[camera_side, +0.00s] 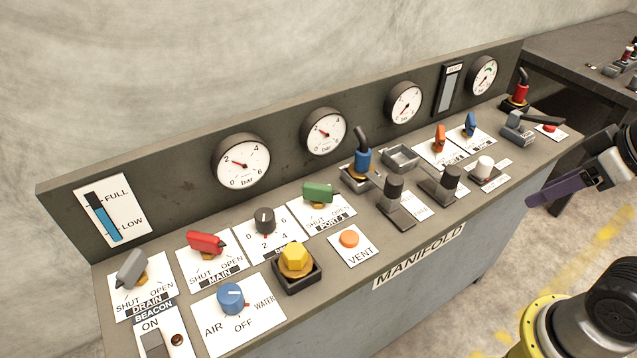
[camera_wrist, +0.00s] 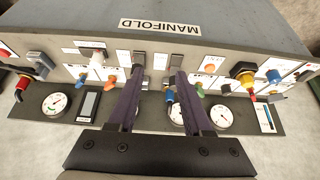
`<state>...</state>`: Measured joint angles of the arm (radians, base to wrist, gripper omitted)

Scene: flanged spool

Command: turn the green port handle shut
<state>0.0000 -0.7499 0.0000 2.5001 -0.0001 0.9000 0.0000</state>
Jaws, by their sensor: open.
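The green port handle (camera_side: 318,192) stands on a white plate marked SHUT, OPEN and PORT 1, left of centre on the sloped panel in the side view. Its grip lies roughly along the panel's length; which mark it points to is hard to tell. It also shows small in the wrist view (camera_wrist: 200,90), beside one finger. My gripper (camera_side: 532,200) is at the right edge of the side view, well apart from the handle. In the wrist view my gripper (camera_wrist: 160,75) has its two purple fingers apart with nothing held between them.
A red MAIN handle (camera_side: 206,243), a black knob (camera_side: 264,221) and an orange VENT button (camera_side: 349,239) surround the green handle. A blue part with a black hose (camera_side: 363,160) stands close to its right. Gauges (camera_side: 324,131) line the backboard.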

